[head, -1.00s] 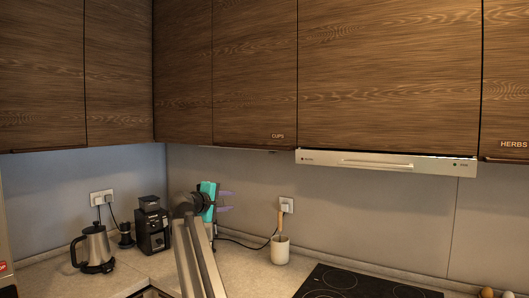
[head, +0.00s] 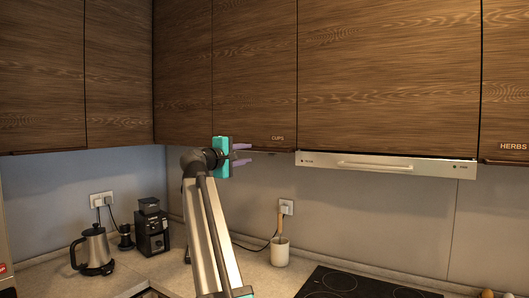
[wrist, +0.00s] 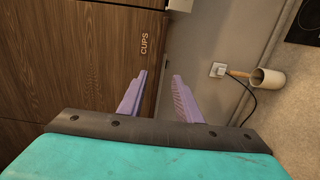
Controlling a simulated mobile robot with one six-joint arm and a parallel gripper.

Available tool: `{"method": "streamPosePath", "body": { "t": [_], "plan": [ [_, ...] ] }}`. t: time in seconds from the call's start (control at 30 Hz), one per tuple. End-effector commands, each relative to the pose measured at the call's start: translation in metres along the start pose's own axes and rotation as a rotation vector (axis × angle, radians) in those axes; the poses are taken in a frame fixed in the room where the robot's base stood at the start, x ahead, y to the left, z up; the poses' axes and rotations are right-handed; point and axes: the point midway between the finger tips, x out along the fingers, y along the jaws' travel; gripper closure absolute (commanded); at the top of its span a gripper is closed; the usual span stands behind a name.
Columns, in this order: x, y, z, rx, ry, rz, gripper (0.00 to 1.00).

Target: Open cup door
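The cups door (head: 255,70) is a dark wood upper cabinet door, closed, with a "CUPS" label (head: 277,138) near its lower right corner. In the wrist view the door (wrist: 80,60) fills the left side, with its lower edge running up the picture. A thin handle strip (head: 272,151) shows along the bottom edge in the head view. My gripper (head: 248,154) has a teal body and purple fingers. It is open and empty, at about the height of the door's bottom edge. In the wrist view the fingertips (wrist: 159,76) lie either side of the edge line; contact cannot be told.
A range hood (head: 385,165) adjoins on the right, with the herbs cabinet (head: 506,80) beyond. Below are a kettle (head: 93,250), a coffee grinder (head: 151,228), a utensil pot (head: 280,250) and a cooktop (head: 345,282).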

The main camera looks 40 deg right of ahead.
Motion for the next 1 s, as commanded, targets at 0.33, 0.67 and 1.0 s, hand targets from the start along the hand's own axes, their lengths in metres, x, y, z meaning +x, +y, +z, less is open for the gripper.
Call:
{"method": "streamPosePath", "body": {
  "t": [0.33,0.67,1.0],
  "plan": [
    [0.033,0.002,-0.001,0.000,-0.001,-0.002,0.69],
    [0.080,0.003,0.000,-0.001,-0.002,-0.001,0.69],
    [0.124,0.002,-0.001,0.001,0.000,-0.001,0.69]
  ]
}}
